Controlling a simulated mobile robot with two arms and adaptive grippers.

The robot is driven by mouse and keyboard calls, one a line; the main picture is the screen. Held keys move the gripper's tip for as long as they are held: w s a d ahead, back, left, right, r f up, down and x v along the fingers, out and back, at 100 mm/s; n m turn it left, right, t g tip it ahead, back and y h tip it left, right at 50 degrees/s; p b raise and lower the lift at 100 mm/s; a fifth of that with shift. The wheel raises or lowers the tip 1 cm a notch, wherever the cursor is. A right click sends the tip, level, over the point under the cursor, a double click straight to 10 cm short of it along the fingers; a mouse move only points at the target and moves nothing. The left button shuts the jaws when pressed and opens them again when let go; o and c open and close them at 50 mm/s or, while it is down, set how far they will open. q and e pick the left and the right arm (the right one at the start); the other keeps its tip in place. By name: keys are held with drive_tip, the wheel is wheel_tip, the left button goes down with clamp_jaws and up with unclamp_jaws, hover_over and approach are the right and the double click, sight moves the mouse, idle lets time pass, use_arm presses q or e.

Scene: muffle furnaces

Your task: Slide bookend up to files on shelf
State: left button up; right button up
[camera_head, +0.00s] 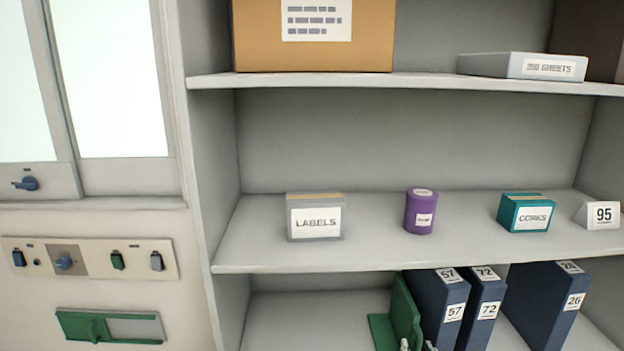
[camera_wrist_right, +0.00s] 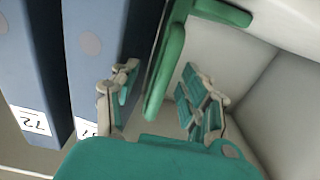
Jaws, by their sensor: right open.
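The green bookend (camera_head: 405,310) stands upright on the lower shelf, just left of the blue file 57 (camera_head: 437,300); whether they touch is hard to tell. The blue file 72 (camera_head: 482,308) stands beside file 57, and file 26 (camera_head: 548,305) stands apart to the right. My right gripper (camera_head: 417,346) shows only its fingertips at the bottom of the head view. In the right wrist view the open right gripper (camera_wrist_right: 159,78) has one finger on each side of the bookend's upright plate (camera_wrist_right: 168,65), the file-side finger close to file 57. My left gripper is not in view.
The middle shelf (camera_head: 270,258) is close above the files and holds a labels box (camera_head: 315,218), a purple tin (camera_head: 420,212), a corks box (camera_head: 526,213) and a 95 card (camera_head: 598,214). The lower shelf is bare left of the bookend, up to the side wall.

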drive_tip(key=shift+r, duration=0.1)
drive_tip(key=shift+s, duration=0.2)
drive_tip(key=s+p, duration=0.4)
drive_tip(key=s, duration=0.4)
drive_tip(key=shift+s+p, duration=0.25)
drive_tip(key=shift+p, duration=0.1)
drive_tip(key=shift+d, duration=0.1)
